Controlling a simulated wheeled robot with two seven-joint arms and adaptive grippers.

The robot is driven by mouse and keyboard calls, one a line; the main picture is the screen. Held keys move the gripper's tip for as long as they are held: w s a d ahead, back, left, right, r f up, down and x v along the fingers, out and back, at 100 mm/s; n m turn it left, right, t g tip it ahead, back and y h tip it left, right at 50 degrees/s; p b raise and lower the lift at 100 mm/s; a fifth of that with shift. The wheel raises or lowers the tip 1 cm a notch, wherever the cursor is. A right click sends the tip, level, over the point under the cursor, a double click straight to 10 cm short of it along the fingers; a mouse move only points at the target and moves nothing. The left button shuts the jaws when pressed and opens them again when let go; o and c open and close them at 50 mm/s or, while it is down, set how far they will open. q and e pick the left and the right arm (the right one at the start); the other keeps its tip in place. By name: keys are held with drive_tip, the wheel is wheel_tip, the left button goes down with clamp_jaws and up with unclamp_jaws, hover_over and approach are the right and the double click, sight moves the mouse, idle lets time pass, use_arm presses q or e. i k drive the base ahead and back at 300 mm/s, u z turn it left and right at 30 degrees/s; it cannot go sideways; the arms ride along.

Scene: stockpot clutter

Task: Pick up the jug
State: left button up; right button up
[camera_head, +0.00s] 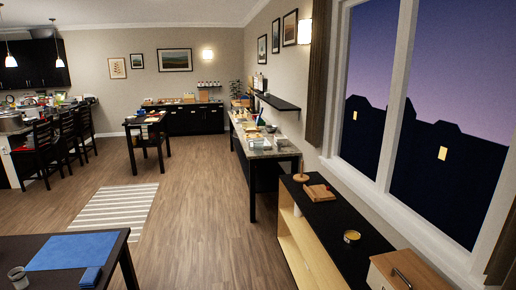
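I cannot pick out a jug for certain in the head view. A small greyish vessel (18,276) stands near the left edge of the dark table at the lower left, partly cut by the frame. I cannot tell whether it is a jug or a cup. Several small items stand on the long side table (286,151) along the right wall, too small to identify. Neither of my grippers is in view.
The near dark table (115,262) carries a blue mat (72,251) and a folded blue cloth (91,277). A low black-topped cabinet (335,222) stands under the window. Chairs line the counter at left. The wooden floor (200,220) is open around a striped rug (117,207).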

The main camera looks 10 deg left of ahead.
sight(258, 143)
drive_tip(key=u, duration=0.5)
drive_tip(key=i, duration=1.75)
drive_tip(key=u, duration=0.5)
drive_tip(key=i, duration=1.95)
drive_tip(key=z, duration=0.55)
drive_tip(key=i, duration=1.95)
drive_tip(key=z, duration=0.9)
